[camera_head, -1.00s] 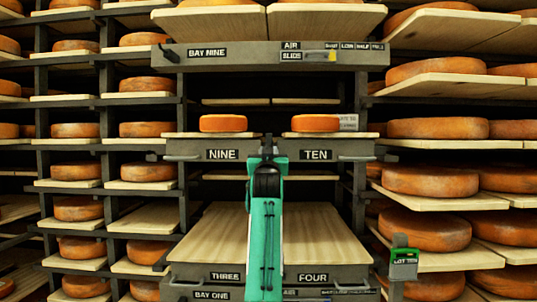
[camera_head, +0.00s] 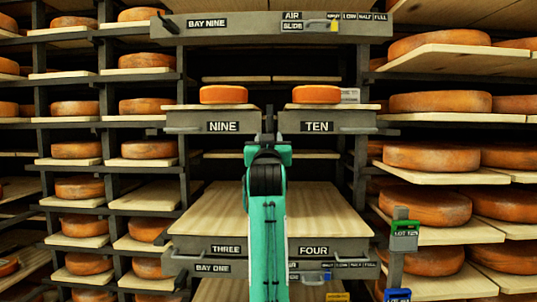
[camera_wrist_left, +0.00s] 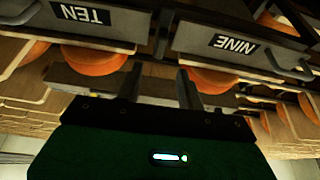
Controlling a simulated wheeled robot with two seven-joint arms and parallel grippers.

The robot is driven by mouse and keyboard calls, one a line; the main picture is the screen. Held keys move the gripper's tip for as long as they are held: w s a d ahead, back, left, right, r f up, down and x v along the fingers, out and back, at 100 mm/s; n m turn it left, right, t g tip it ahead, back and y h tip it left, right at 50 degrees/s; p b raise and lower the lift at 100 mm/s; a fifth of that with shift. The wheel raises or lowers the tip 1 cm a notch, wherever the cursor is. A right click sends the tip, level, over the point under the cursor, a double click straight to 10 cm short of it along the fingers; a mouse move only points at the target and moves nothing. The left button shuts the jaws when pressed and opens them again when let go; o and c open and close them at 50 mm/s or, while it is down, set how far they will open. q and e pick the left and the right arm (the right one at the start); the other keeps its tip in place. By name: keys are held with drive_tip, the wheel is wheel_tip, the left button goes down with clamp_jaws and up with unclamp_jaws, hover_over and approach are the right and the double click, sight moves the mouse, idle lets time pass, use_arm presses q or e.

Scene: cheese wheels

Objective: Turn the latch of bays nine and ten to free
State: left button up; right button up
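The bay nine drawer front (camera_head: 185,119) and the bay ten drawer front (camera_head: 350,119) sit side by side, labelled NINE and TEN. A narrow dark upright piece (camera_head: 270,118) shows in the gap between them; I cannot tell whether it is the latch or how it is turned. My left gripper (camera_head: 268,140) is in front of that gap, just below label height. In the left wrist view the labels are upside down and the gripper's two fingers (camera_wrist_left: 158,88) stand apart with nothing visible between them. My right gripper is not in view.
An orange cheese wheel (camera_head: 224,94) sits above NINE and another (camera_head: 316,94) above TEN. A pull handle (camera_head: 200,128) sticks out at NINE. A BAY NINE beam (camera_head: 255,27) crosses above. Shelves of cheeses flank both sides; a tagged post (camera_head: 397,255) stands at lower right.

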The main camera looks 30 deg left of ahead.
use_arm(q)
drive_tip(key=shift+b+v, duration=0.35)
drive_tip(key=shift+v, duration=1.3)
